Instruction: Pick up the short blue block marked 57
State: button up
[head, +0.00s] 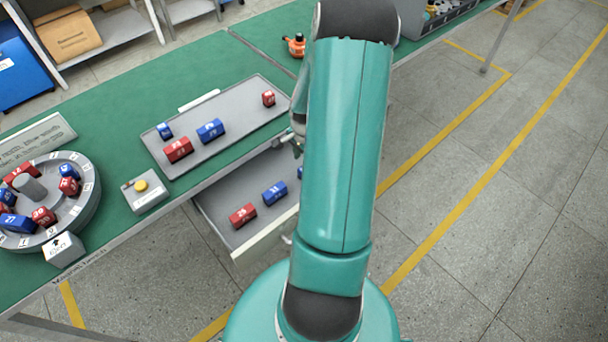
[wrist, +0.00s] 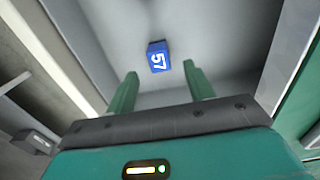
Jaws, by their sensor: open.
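The short blue block marked 57 (wrist: 157,57) lies on the grey floor of the open drawer (wrist: 210,25) in the wrist view, its white number facing up. My gripper (wrist: 160,70) is open, its two green fingers apart and empty. The block shows between and just beyond the fingertips, and I see no contact. In the head view, a small blue block (head: 300,171) peeks out beside my arm in the drawer (head: 216,220); its number cannot be read. My arm hides most of my gripper and the drawer's right part there.
A red block (head: 243,215) and a longer blue block (head: 274,193) lie in the drawer. Above it, the green bench (head: 120,95) holds a grey tray (head: 222,135) of blocks, a box with a yellow button (head: 143,191) and a round carousel (head: 75,222).

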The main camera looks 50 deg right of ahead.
jog(key=shift+a+f, duration=0.1)
jog(key=shift+f, duration=2.65)
jog(key=c, duration=1.1)
jog(key=shift+r, duration=0.1)
jog(key=shift+c, duration=0.2)
